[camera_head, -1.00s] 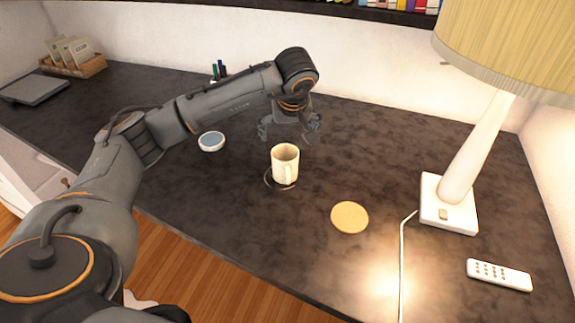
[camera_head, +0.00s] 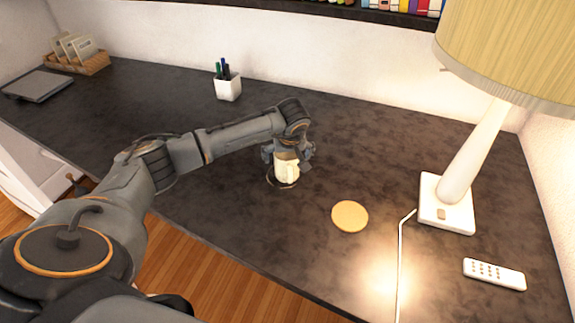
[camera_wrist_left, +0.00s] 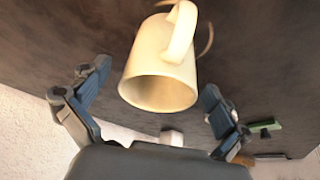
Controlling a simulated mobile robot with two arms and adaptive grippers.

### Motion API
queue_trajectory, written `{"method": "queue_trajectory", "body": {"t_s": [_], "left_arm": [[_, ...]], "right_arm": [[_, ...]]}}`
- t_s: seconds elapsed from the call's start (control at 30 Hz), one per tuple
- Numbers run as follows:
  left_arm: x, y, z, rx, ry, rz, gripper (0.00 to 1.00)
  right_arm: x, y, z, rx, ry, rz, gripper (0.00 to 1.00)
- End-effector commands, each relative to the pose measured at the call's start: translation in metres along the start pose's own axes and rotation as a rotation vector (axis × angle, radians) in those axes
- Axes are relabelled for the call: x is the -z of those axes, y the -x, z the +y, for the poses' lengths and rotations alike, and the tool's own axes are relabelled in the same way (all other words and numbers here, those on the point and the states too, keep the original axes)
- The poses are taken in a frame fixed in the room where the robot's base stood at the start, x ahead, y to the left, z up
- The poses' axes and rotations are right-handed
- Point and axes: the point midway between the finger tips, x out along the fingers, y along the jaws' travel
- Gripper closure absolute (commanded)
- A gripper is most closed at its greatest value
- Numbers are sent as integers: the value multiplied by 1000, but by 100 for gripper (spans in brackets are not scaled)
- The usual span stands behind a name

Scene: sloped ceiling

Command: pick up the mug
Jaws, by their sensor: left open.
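The cream mug (camera_head: 287,170) stands upright on the dark desk, its handle facing the front. My left gripper (camera_head: 288,158) is at the mug, with its fingers open on either side of it; part of the mug's upper back is hidden by the gripper. In the left wrist view the mug (camera_wrist_left: 165,65) lies between and beyond the two spread fingers of the left gripper (camera_wrist_left: 150,100), with a gap on both sides. Its open rim faces the camera. My right gripper is not in view.
A round tan coaster (camera_head: 349,216) lies right of the mug. A lamp (camera_head: 447,203) with a trailing cord and a white remote (camera_head: 494,274) are further right. A white pen cup (camera_head: 228,87) stands at the back. The desk (camera_head: 370,140) behind the coaster is clear.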

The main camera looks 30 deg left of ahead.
Motion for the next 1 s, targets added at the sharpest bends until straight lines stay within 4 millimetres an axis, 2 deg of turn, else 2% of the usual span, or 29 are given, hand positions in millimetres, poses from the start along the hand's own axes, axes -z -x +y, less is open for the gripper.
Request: {"method": "queue_trajectory", "body": {"t_s": [0.17,0.5,0.53,0.83,1.0], "left_arm": [[0,0,0,-1,0,0,0],[0,0,0,0,0,-1,69],[1,1,0,-1,1,1,72],[2,3,0,-1,1,1,72],[8,17,1,-4,2,3,72]], "right_arm": [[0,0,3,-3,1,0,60],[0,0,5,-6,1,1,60],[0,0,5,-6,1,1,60],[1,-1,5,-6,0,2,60],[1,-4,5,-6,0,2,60]]}}
